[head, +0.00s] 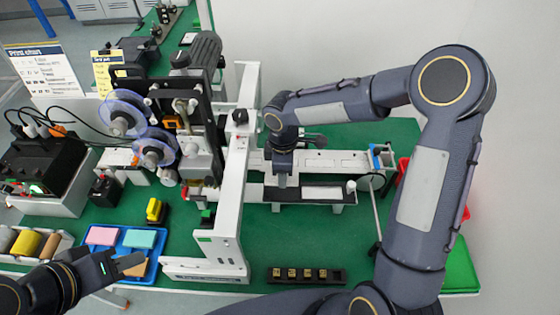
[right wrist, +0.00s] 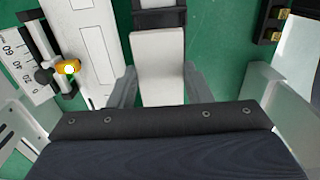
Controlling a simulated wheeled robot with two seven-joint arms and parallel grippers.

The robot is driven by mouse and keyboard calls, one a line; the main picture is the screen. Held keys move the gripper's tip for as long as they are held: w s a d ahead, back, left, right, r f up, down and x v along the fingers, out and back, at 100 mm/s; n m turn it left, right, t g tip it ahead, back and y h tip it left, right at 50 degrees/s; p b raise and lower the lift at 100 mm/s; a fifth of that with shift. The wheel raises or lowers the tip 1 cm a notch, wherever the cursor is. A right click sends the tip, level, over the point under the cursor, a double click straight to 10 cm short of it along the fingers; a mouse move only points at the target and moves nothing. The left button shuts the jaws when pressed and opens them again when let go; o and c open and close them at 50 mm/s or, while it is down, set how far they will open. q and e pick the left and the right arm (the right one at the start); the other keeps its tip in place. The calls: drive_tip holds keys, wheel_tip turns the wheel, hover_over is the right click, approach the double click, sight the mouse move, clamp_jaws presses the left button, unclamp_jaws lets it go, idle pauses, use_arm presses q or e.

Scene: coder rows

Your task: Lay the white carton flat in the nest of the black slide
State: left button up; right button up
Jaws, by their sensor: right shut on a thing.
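A white carton (right wrist: 158,70) shows in the right wrist view between the two fingers of my right gripper (right wrist: 159,88), which is shut on it. The black slide (right wrist: 158,18) shows just beyond the carton's far end. In the head view my right gripper (head: 282,181) points down at the left part of the black slide (head: 292,196). A pale flat rectangle (head: 322,192) shows on the slide to its right; I cannot tell whether it is the nest floor or part of the carton. My left gripper (head: 132,278) is open and empty at the lower left.
The white machine frame (head: 234,200) stands close left of the slide. A white rail (head: 340,160) runs behind it. A black block with brass pieces (head: 306,275) lies in front. A blue tray (head: 122,252) with coloured blocks is near my left gripper. Green mat (head: 310,235) is clear before the slide.

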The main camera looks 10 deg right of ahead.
sight(284, 191)
drive_tip(key=shift+s+f+b, duration=0.3)
drive_tip(key=shift+f+b, duration=0.05)
drive_tip(key=shift+f, duration=0.1)
wheel_tip(284, 191, down, 2)
drive_tip(key=shift+w+f+b, duration=0.15)
drive_tip(key=shift+b, duration=0.65)
drive_tip(key=shift+f+b, duration=0.4)
drive_tip(key=shift+f, duration=0.2)
drive_tip(key=shift+d, duration=0.1)
drive_tip(key=shift+f+b, duration=0.55)
drive_tip(key=shift+b, duration=0.1)
idle(0.4)
drive_tip(key=o, duration=0.8)
